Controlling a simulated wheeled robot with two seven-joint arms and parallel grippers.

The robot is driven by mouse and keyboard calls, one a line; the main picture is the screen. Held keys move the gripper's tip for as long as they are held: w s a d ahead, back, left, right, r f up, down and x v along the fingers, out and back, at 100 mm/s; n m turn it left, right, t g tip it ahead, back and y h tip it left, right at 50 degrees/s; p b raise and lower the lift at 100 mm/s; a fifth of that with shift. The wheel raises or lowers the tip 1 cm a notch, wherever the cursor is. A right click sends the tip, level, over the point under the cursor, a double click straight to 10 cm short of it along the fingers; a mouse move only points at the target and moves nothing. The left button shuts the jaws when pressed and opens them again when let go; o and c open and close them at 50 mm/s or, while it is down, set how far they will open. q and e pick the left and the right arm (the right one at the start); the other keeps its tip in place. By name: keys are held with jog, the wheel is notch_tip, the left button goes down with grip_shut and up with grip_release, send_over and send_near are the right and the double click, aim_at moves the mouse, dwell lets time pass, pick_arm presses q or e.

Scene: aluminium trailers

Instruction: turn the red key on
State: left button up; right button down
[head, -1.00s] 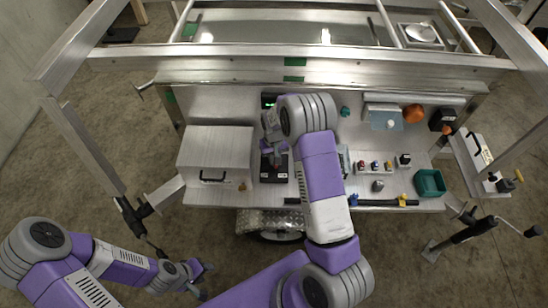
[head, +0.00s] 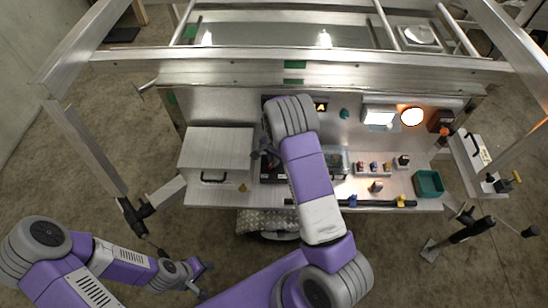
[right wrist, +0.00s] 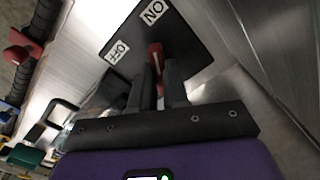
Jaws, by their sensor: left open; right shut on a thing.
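In the right wrist view, the red key (right wrist: 156,56) stands in a black plate (right wrist: 186,45) with a white ON label (right wrist: 152,11) and a white OFF label (right wrist: 118,51). My right gripper (right wrist: 160,80) is shut on the red key, and its fingers hide part of it. In the head view my right gripper (head: 265,152) is at the left-middle of the bench, partly hidden by its own arm. The key cannot be made out there. My left gripper (head: 204,277) is open and empty, low at the left, in front of the bench.
A lamp (head: 412,117) glows orange, a panel light (head: 379,117) shines white, and a small display (head: 320,107) shows amber. A metal box (head: 217,155) stands left of the right gripper. A green bin (head: 429,183) and several small switches (head: 374,167) are at the right.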

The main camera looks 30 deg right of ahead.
jog(key=shift+m, duration=1.1)
jog(key=shift+p, duration=0.3)
jog(key=c, duration=1.1)
grip_release()
notch_tip(320, 180, up, 8)
jog(key=shift+f+p, duration=0.15)
jog(key=shift+p, duration=0.5)
